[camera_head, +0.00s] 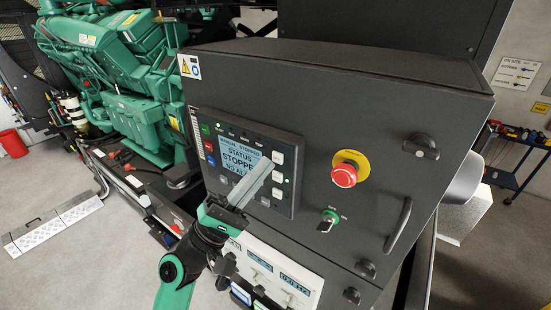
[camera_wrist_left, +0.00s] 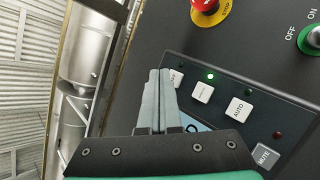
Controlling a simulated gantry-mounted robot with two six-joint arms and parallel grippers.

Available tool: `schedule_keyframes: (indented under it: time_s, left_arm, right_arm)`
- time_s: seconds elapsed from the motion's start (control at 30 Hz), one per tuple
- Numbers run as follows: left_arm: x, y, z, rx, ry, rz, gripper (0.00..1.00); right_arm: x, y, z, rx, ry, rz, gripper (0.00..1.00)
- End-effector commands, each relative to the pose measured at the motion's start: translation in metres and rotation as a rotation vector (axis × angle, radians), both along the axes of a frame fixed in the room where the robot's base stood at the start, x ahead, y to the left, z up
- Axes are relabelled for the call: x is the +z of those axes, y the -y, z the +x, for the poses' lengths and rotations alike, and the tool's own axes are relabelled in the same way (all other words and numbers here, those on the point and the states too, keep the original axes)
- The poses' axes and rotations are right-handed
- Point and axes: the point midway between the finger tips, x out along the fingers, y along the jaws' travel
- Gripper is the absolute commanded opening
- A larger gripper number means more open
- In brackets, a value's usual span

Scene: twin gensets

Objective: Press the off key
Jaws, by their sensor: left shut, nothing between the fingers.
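The control panel (camera_head: 211,126) is set in the dark cabinet face, and its lit screen (camera_head: 233,150) reads stopped. A column of white keys runs down its right side. My left gripper (camera_head: 266,165) is shut and empty, its fingertips at the upper end of this column. In the left wrist view the fingertips (camera_wrist_left: 159,74) lie beside an end key (camera_wrist_left: 177,77) and partly cover it, so its label cannot be read. Beyond it come a second white key (camera_wrist_left: 202,92), the AUTO key (camera_wrist_left: 239,110) and the MUTE key (camera_wrist_left: 265,155). I cannot tell whether the fingertips touch the panel.
A door handle (camera_head: 398,226) and latches (camera_head: 423,147) stick out further right. A green engine (camera_head: 110,55) stands at the left.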

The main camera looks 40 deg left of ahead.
Motion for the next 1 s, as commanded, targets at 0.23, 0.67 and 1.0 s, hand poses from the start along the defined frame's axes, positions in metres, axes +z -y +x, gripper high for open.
schedule_keyframes:
  time_s: [0.23,0.67,1.0]
  left_arm:
    - [0.000,-0.001,0.006,0.000,0.000,0.000,0.00]
    - [-0.001,-0.001,0.008,0.000,0.000,0.000,0.00]
    - [0.000,-0.001,0.012,-0.001,0.000,0.001,0.00]
  right_arm:
    - [-0.004,0.000,0.000,0.000,0.000,0.000,0.50]
    - [-0.006,0.000,0.000,0.000,0.000,0.000,0.50]
    - [-0.009,0.000,0.000,0.000,0.000,0.000,0.50]
